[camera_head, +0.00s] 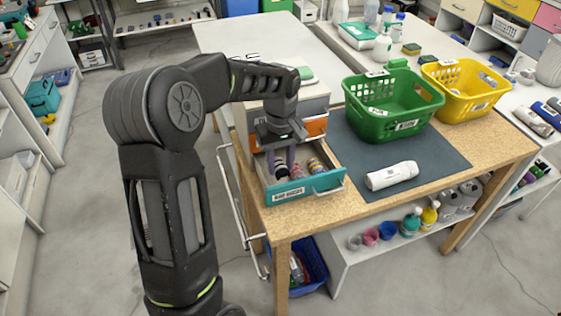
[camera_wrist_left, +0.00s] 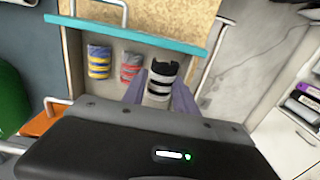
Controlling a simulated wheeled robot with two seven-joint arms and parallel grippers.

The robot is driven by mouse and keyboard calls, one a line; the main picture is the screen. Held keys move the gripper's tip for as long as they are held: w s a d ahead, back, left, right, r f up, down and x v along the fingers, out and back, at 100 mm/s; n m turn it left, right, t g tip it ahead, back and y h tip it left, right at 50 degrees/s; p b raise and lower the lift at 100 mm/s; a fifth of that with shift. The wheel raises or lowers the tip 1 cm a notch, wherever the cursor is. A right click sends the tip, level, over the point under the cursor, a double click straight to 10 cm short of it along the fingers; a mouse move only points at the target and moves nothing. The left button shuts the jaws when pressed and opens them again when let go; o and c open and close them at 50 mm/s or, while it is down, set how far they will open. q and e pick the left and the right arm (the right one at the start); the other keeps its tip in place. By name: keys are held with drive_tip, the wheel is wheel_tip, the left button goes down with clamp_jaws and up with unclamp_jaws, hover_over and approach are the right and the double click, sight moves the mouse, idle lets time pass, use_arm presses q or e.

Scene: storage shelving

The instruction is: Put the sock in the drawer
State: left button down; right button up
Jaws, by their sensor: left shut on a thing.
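The open drawer (camera_head: 306,191) has a teal front and sits at the near left of the wooden table. My left gripper (camera_head: 281,163) points down into it. In the left wrist view my left gripper (camera_wrist_left: 159,93) has its fingers on both sides of a rolled black-and-white striped sock (camera_wrist_left: 162,74), shut on it, inside the drawer walls. Beside it in the drawer lie a red-and-grey rolled sock (camera_wrist_left: 131,66) and a yellow-and-blue one (camera_wrist_left: 100,61). Whether the held sock touches the drawer floor I cannot tell. My right gripper is out of view.
A green basket (camera_head: 391,127) and a yellow basket (camera_head: 497,97) stand on the table to the right. A white bottle (camera_head: 392,176) lies on the dark mat (camera_head: 437,160). An orange drawer front (camera_head: 316,127) is just behind the open drawer. A blue bin (camera_head: 313,270) is below the table.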

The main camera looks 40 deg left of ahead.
sight(281, 164)
use_arm(q)
drive_tip(key=c, duration=0.9)
unclamp_jaws()
wheel_tip(281, 164, up, 8)
drive_tip(key=shift+f, duration=0.1)
idle(0.3)
